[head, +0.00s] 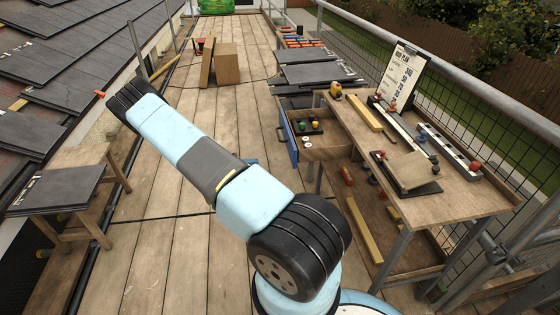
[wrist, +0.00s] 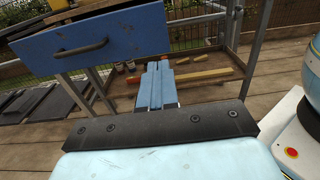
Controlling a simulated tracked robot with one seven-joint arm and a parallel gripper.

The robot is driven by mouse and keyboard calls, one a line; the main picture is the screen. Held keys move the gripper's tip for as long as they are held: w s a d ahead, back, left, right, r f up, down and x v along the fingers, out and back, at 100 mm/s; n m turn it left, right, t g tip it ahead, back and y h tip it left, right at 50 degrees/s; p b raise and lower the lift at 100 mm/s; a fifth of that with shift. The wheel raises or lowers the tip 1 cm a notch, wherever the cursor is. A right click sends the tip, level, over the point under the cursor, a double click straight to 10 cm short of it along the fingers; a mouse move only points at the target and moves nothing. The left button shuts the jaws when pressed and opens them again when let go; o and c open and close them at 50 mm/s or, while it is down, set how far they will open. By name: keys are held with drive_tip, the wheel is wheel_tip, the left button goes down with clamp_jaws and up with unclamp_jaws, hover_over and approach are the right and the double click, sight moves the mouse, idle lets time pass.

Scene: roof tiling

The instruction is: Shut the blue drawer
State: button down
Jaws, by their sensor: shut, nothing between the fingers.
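The blue drawer (head: 288,138) stands pulled out from the left side of the wooden workbench in the head view. Several small items show inside it. Its blue front (wrist: 115,38) with a dark bar handle (wrist: 82,49) fills the upper left of the wrist view. My gripper (wrist: 157,66) is shut and empty. In the wrist view its fingertips lie at the lower right corner of the drawer front, right of the handle. I cannot tell whether they touch it.
The workbench top (head: 455,195) carries a plan board (head: 400,75), a yellow tape measure (head: 336,90), wood strips and a tile. Lengths of timber (wrist: 203,75) lie beneath it. Slates on a trestle (head: 58,190) stand at left. The plank deck left of the drawer is clear.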

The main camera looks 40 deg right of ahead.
sight(293, 159)
drive_tip(key=x, duration=1.3)
drive_tip(key=shift+s+d, duration=0.15)
drive_tip(key=shift+d, duration=0.25)
drive_tip(key=shift+s+d, duration=0.1)
